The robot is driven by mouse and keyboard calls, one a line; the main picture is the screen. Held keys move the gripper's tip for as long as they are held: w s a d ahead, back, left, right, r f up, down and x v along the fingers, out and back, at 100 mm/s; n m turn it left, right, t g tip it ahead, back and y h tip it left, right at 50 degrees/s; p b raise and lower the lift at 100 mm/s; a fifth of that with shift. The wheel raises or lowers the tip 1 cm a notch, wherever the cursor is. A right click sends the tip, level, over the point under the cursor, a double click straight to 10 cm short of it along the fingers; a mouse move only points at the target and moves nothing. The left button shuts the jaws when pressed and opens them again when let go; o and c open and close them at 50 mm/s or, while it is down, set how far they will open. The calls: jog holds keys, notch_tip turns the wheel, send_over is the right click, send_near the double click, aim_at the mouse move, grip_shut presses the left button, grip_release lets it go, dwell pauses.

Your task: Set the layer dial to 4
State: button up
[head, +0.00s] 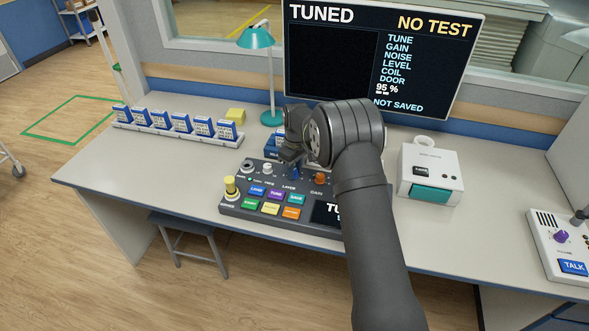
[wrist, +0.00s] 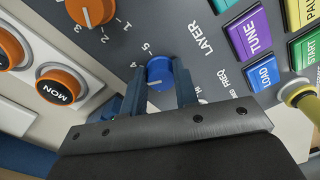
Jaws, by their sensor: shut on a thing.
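The layer dial (wrist: 160,72) is a blue knob on the dark grey console (head: 232,207), beside the printed word LAYER. In the wrist view the figures 4 and 5 show at its upper left. Its other figures are mostly hidden by my fingers, and I cannot read for certain which figure it points to. My gripper (wrist: 160,86) has one blue finger on each side of the dial and is shut on it. In the head view the dial (head: 295,172) shows just below my gripper (head: 290,157).
An orange knob (wrist: 91,10) with its own scale and orange MON buttons (wrist: 61,85) lie near my gripper. Coloured buttons (head: 276,195) and a yellow-topped knob (head: 230,187) are on the console's left. A white box (head: 432,165) stands right. The monitor (head: 384,52) reads TUNED, NO TEST.

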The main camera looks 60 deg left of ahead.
aim_at(296, 171)
jog(key=m, duration=0.4)
jog(key=shift+s+m, duration=0.1)
jog(key=shift+m, duration=0.2)
dwell(0.3)
jog(key=o, duration=1)
jog(key=shift+c, duration=0.2)
jog(key=shift+r, duration=0.1)
notch_tip(296, 171, up, 17)
jog(key=shift+w, duration=0.35)
jog(key=shift+d+r, duration=0.1)
